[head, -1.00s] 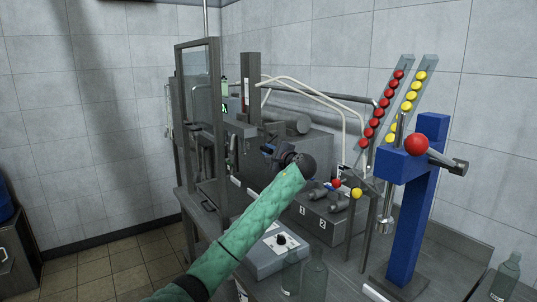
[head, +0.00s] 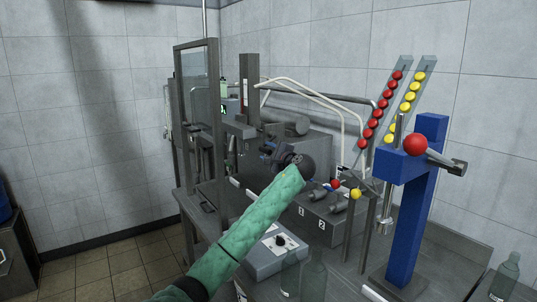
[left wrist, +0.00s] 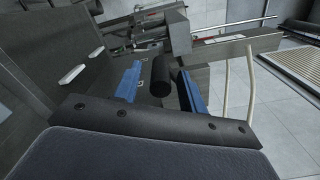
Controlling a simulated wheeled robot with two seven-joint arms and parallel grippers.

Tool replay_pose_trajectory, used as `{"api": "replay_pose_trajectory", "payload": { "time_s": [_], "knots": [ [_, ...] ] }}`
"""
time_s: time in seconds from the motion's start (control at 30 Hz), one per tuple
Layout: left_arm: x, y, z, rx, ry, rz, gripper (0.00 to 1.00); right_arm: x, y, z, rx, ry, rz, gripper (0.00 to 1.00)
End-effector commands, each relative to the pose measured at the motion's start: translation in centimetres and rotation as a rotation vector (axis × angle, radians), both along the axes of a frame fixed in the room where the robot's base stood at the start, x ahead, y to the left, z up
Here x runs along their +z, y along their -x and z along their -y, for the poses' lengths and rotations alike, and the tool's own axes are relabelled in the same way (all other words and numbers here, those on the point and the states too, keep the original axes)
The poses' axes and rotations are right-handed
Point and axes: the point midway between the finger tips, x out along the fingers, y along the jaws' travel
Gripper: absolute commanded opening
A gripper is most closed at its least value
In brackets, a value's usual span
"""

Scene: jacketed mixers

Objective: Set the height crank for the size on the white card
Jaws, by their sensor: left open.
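My left gripper (head: 268,150) reaches from below to the grey machine at the back of the bench in the head view. Its fingers are small and partly hidden there by my wrist. In the left wrist view, my left gripper (left wrist: 160,88) is open, with two blue fingers apart. A black cylindrical handle (left wrist: 161,76), perhaps the height crank's grip, shows between them. I cannot tell whether either finger touches it. I cannot pick out the white card with its size for certain. My right gripper is not in view.
A blue stand (head: 405,235) with a red ball knob (head: 416,144) is at right, beside sloping racks of red and yellow balls. A grey control box (head: 277,258) and clear bottles (head: 314,275) are in front. A framed clear panel (head: 203,110) stands left of the gripper.

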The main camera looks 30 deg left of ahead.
Motion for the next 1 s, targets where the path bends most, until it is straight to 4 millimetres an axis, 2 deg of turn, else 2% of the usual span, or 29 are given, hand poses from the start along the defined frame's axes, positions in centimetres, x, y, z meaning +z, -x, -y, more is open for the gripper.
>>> {"api": "replay_pose_trajectory", "payload": {
  "time_s": [0.13, 0.2, 0.37, 0.8, 1.0],
  "knots": [
    [0.8, 0.0, 0.0, 0.0, 0.001, 0.002, 0.41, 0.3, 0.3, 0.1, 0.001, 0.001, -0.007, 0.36],
    [1.5, -0.1, 0.0, -0.001, 0.001, 0.003, 0.41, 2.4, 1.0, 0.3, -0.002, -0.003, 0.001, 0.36],
    [4.0, -0.1, 0.0, -0.001, 0.001, 0.005, 0.41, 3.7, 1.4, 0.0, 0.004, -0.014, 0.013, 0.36],
    [8.2, -0.2, 7.7, -0.003, 0.002, 0.004, 0.41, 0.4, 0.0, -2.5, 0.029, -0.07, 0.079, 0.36],
    [9.8, -0.2, 10.3, -0.002, 0.002, 0.002, 0.41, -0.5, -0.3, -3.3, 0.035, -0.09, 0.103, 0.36]
  ]
}}
